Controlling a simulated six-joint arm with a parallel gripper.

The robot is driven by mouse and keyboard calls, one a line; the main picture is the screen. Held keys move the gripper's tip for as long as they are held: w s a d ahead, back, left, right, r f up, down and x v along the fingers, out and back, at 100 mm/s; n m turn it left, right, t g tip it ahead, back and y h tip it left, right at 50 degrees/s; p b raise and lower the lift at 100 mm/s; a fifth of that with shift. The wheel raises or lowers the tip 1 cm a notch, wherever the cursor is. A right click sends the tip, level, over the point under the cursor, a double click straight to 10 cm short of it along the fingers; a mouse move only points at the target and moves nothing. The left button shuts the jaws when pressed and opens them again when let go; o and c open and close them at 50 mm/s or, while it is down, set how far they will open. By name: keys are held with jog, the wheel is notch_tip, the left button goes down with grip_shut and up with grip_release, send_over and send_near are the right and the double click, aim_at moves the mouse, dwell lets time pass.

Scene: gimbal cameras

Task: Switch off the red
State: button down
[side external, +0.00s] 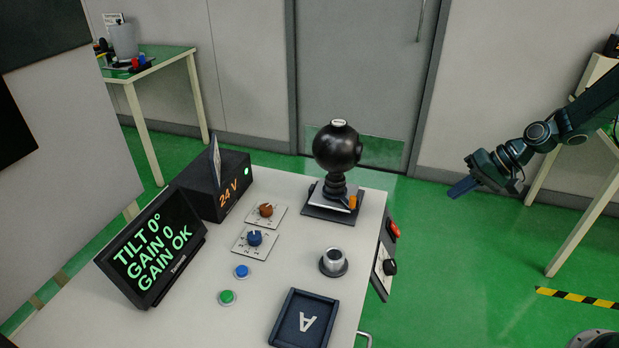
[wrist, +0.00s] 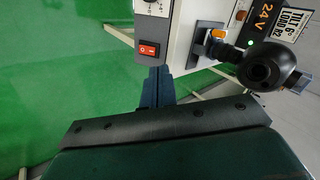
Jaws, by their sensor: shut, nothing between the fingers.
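The red rocker switch (side external: 394,229) sits on a panel on the right side of the white table. In the wrist view the red switch (wrist: 149,50) has small pale marks, and I cannot tell which side is pressed. My gripper (side external: 463,187) hangs in the air to the right of the table, clear of the switch. In the wrist view the fingers of my gripper (wrist: 158,73) are together and empty, their tips just below the switch in the picture.
The white table (side external: 200,290) carries a black ball-shaped gimbal head (side external: 338,147), a lit 24 V box (side external: 215,187), a tilt and gain display (side external: 150,245), dials, buttons, a metal cup (side external: 333,262) and a tray (side external: 303,318). A black knob (side external: 389,267) is below the switch.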

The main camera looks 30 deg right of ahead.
aim_at(399, 235)
jog(key=d+f+m+t+y, duration=0.1)
jog(key=d+f+m, duration=0.3)
jog(key=f, duration=0.8)
jog(key=shift+w+d+f+t+y, duration=0.2)
jog(key=shift+d+t+y, duration=0.15)
jog(key=shift+t, duration=0.35)
jog(key=x, duration=1.4)
jog(key=shift+w+f+t+y, duration=0.15)
jog(key=shift+f+t+y, duration=0.1)
jog(key=shift+t, duration=0.05)
jog(key=shift+r, duration=0.35)
jog(key=shift+r, duration=0.5)
